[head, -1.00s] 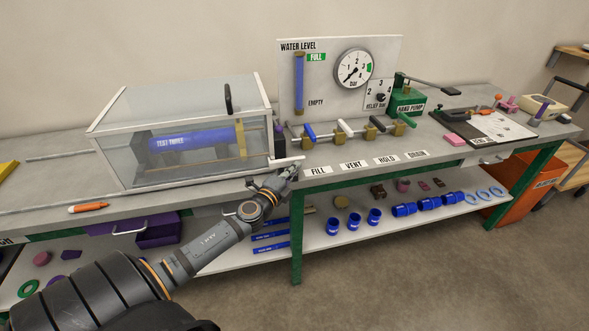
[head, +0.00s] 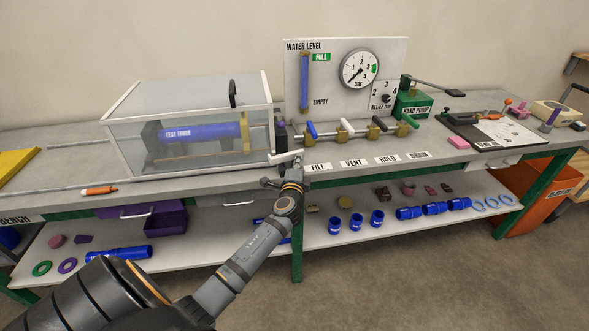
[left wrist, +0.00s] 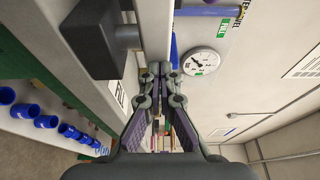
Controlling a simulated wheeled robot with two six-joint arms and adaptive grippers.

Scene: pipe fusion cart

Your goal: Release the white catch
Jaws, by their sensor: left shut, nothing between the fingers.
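The white catch (head: 283,159) is a short pale bar at the front right corner of the clear test box (head: 188,170). My left gripper (head: 297,158) is at the catch's right end, at the front edge of the bench. Its fingers (left wrist: 162,74) are together and empty in the left wrist view. I cannot tell whether they touch the catch. The box lid is down, with a black handle (head: 232,94) upright on it, and a blue test pipe (head: 195,133) lies inside. My right gripper is not in view.
To the right stand a row of valves with blue, white, black and green handles (head: 343,124), a gauge board (head: 330,60) and a green hand pump (head: 415,104). A dark block (left wrist: 100,38) is close on the left in the left wrist view. A shelf with blue fittings runs below.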

